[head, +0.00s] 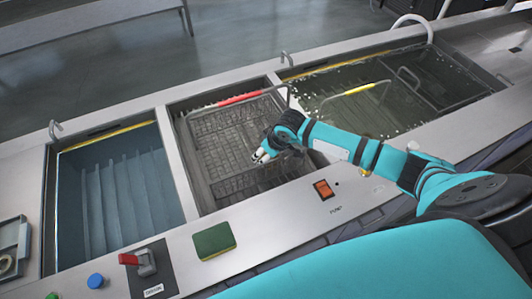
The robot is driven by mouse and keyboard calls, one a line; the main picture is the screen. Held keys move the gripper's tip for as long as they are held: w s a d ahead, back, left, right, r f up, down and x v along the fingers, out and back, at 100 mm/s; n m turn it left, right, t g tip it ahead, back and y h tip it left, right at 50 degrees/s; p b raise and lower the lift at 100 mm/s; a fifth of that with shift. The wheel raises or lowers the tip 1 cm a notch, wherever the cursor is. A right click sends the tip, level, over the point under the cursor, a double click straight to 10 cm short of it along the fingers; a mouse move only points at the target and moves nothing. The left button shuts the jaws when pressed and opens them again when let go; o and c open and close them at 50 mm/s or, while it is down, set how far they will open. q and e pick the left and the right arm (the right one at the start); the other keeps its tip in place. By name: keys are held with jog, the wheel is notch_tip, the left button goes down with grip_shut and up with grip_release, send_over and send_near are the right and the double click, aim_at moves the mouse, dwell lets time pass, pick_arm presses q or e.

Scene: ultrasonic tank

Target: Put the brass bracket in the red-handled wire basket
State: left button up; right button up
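The red-handled wire basket (216,127) sits in the middle tank, with its red grip (240,98) along the far side. My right arm reaches in from the right, and my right gripper (260,156) is over the basket's right half. Its pale fingertips point left and down. They are too small to show whether they are open or shut, or whether they hold anything. I cannot make out a brass bracket anywhere; it may be hidden by the gripper or the basket mesh. My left gripper is not in view.
The left tank (120,185) looks empty of baskets. The right tank holds bubbling liquid and a yellow-handled basket (360,89). A green sponge (214,241), a red lever switch (138,260) and an orange rocker switch (323,189) are on the front ledge. A grey tray (22,240) is at far left.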

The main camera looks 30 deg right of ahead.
jog(key=v, duration=1.2)
jog(key=shift+b, duration=0.3)
jog(key=shift+s, duration=0.1)
